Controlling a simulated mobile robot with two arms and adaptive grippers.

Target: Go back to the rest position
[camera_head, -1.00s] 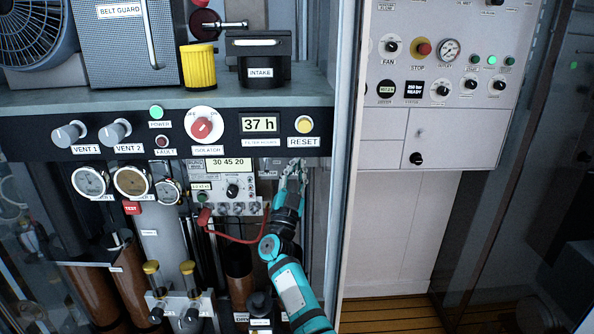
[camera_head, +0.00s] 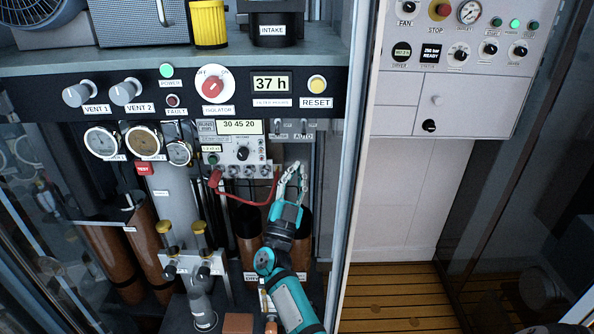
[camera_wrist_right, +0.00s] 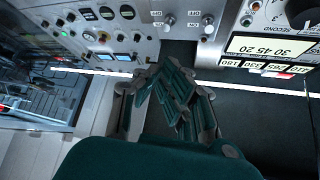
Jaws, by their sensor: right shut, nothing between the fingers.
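My right gripper (camera_head: 289,181) is shut and empty. In the head view it points up, in front of the dark lower part of the cabinet, below the small toggle switches marked AUTO (camera_head: 303,128). In the right wrist view, its closed fingers (camera_wrist_right: 172,100) fill the middle, with the toggle switches (camera_wrist_right: 181,22) beyond the tips. I cannot tell from the head view how far the fingers are from the panel. My left gripper is not in view.
A timer unit (camera_head: 241,126) with a red cable (camera_head: 246,203) hangs left of my right gripper. The black strip (camera_head: 134,92) with knobs runs above it. The cabinet's right post (camera_head: 356,150) is close by. Brown cylinders (camera_head: 107,262) and valves (camera_head: 190,262) stand lower left.

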